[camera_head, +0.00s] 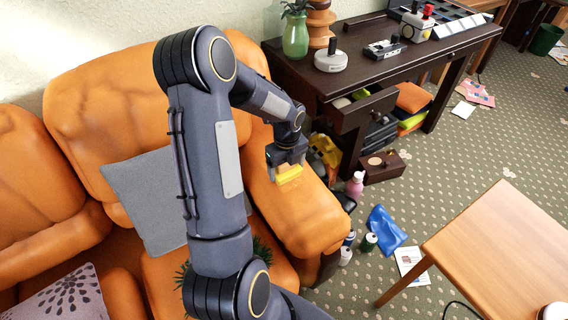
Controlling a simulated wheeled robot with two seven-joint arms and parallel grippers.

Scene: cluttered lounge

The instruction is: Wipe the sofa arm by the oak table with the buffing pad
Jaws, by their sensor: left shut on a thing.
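My left gripper (286,163) is shut on the yellow buffing pad (289,175). It holds the pad low over the top of the orange sofa arm (312,216). I cannot tell for sure whether the pad touches the leather. The sofa arm is at the right end of the orange sofa (90,120). The light wooden table (505,250), likely the oak table, stands to the right across a strip of carpet. My left arm hides part of the sofa's middle. My right gripper is not in view.
A dark desk (340,85) with an open drawer stands behind the sofa arm, holding a green vase (295,36) and gadgets. A blue bag (385,229), cans, a pink bottle (355,184) and papers litter the floor. A grey cushion (146,200) lies on the sofa.

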